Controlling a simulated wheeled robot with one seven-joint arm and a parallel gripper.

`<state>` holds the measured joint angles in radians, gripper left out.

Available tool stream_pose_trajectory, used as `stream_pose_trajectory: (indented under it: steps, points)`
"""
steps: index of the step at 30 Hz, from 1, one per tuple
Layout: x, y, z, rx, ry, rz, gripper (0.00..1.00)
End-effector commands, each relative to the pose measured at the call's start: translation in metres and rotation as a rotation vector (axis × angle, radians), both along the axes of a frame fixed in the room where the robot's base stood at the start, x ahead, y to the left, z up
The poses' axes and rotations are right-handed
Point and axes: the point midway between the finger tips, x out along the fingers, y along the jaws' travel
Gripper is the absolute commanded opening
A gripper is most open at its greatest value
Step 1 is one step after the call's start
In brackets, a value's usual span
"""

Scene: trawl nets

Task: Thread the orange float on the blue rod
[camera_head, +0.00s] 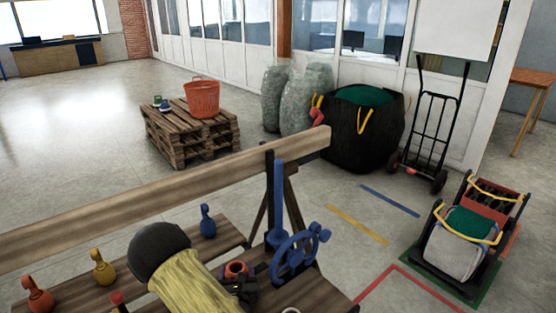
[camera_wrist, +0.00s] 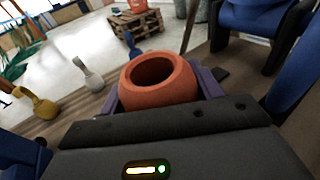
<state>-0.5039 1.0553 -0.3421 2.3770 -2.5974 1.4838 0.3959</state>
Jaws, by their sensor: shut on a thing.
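The orange float (camera_head: 237,267) is a thick ring, held low over the bench with its hole facing upward. My gripper (camera_head: 243,284) is shut on it; in the wrist view the float (camera_wrist: 160,92) sits between the purple fingers, its hole open and empty. The blue rod (camera_head: 278,190) stands upright in the head view, to the right of the float, its tip well above the float's height. The float is apart from the rod in the picture; the exact gap in depth cannot be told. I cannot surely identify the rod in the wrist view.
A blue handwheel (camera_head: 295,252) stands right of the rod. A long wooden beam (camera_head: 170,190) crosses behind. A pallet stack (camera_head: 180,147) and loaded cart (camera_head: 455,250) are farther off.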

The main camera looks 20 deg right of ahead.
Motion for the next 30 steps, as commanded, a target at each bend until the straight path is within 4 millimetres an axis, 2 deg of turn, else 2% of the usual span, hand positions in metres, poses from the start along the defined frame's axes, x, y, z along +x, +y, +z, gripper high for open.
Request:
stream_pose_trajectory:
  steps: [1, 14, 22, 30]
  points:
    - [-0.001, 0.000, -0.007, -0.001, 0.010, 0.000, 0.41]
    - [-0.001, 0.000, -0.010, 0.000, 0.016, 0.000, 0.41]
    - [-0.001, 0.000, 0.013, 0.000, 0.016, 0.000, 0.41]
    - [-0.001, 0.000, 0.014, 0.000, 0.009, 0.000, 0.41]
